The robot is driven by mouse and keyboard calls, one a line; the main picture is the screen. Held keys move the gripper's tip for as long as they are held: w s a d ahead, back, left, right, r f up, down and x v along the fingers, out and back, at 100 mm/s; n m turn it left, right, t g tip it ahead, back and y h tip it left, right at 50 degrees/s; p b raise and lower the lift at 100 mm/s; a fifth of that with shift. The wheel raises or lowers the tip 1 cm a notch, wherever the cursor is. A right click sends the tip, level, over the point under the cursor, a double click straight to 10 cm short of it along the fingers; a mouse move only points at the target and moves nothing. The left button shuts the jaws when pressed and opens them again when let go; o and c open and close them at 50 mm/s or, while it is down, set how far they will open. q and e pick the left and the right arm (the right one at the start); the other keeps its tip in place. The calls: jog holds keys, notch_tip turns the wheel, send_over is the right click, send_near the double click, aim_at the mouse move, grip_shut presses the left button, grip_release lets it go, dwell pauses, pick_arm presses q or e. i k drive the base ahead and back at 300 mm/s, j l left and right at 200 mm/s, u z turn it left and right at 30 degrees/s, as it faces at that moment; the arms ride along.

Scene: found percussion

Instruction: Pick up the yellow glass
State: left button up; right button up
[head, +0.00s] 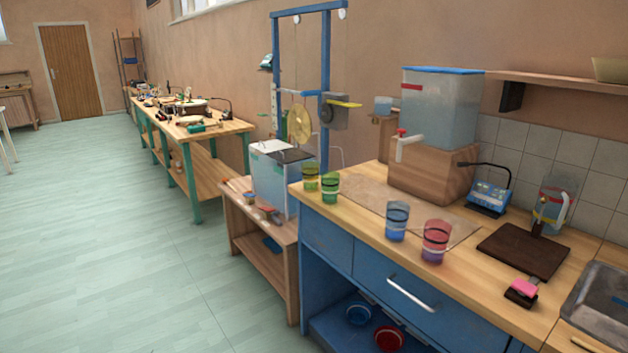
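The yellow glass (311,177), yellowish-green with dark bands, stands upright at the far left end of the wooden counter (462,270). A green glass (330,188) stands just to its right and a little nearer. A blue glass (397,222) and a red-pink glass (436,242) stand farther right along the counter. Neither of my grippers shows in the head view.
A clear water tank (440,108) with a tap sits on a wooden block (430,172) behind the glasses. A dark board (523,251), a blue scale-like device (488,198) and a sink (600,305) are at the right. A low wooden table (262,229) adjoins the counter's left end.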

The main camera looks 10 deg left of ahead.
aim_at(310, 170)
jog(key=i+j+z, duration=0.1)
jog(key=z, duration=0.5)
jog(key=i+j+z, duration=0.5)
jog(key=j, duration=0.15)
jog(key=i+j, duration=0.15)
jog(key=j, duration=0.2)
jog(key=i+j+z, duration=0.1)
jog(key=j, duration=0.25)
jog(key=i+j, duration=0.15)
jog(key=j, duration=0.25)
jog(key=i+j+z, duration=0.15)
jog(key=j, duration=0.2)
